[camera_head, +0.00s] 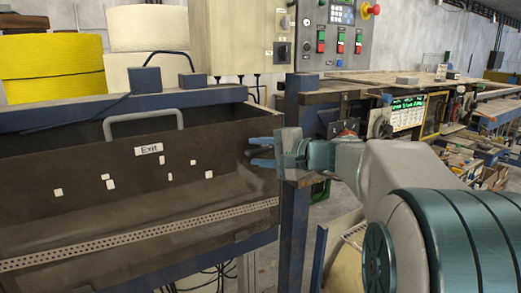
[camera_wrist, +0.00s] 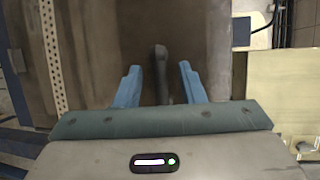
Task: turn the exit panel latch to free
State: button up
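The dark brown exit panel (camera_head: 90,165) carries a white "Exit" label (camera_head: 149,149) and a grey bar handle (camera_head: 143,123) on its top edge. My gripper (camera_head: 260,152) is at the panel's right end, its fingers pointing left at it. In the wrist view, the exit panel latch (camera_wrist: 161,62) is a dark, narrow lever with a rounded end. It lies between the two blue fingers of my gripper (camera_wrist: 158,80), with a visible gap on each side. The gripper is open. I cannot tell the latch apart clearly in the head view.
A perforated metal strip (camera_head: 140,236) runs along the panel's bottom. A blue post (camera_head: 292,215) stands just behind my gripper. A control box with buttons (camera_head: 338,35) is above, and a cluttered bench (camera_head: 420,78) is at right. Yellow and cream rolls (camera_head: 52,63) are at the back left.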

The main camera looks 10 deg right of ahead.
aim_at(263, 127)
grip_shut()
jog(key=shift+b, duration=0.3)
jog(key=shift+r+m+t+y+b, duration=0.25)
jog(key=shift+m+y+b, duration=0.45)
jog(key=shift+m+b, duration=0.5)
jog(key=m+t+b, duration=0.1)
jog(key=m, duration=0.2)
jog(key=d+r+m+t+b, duration=0.1)
jog(key=m+t+b, duration=0.1)
jog(key=m, duration=0.2)
jog(key=d+r+m+t+y+b, duration=0.1)
jog(key=m+b, duration=0.1)
jog(key=m, duration=0.1)
jog(key=shift+w, duration=0.35)
jog(key=shift+w+d+r+m+t+h+b, duration=0.15)
jog(key=shift+m+t+h+b, duration=0.3)
jog(key=shift+m, duration=0.75)
jog(key=shift+d+m+t+h+b, duration=0.2)
jog(key=shift+d+m+t+b, duration=0.3)
jog(key=shift+m, duration=0.7)
jog(key=shift+w+r+m+t+h+b, duration=0.1)
jog(key=shift+m+t+h+b, duration=0.35)
jog(key=shift+m, duration=0.75)
jog(key=shift+t, duration=0.25)
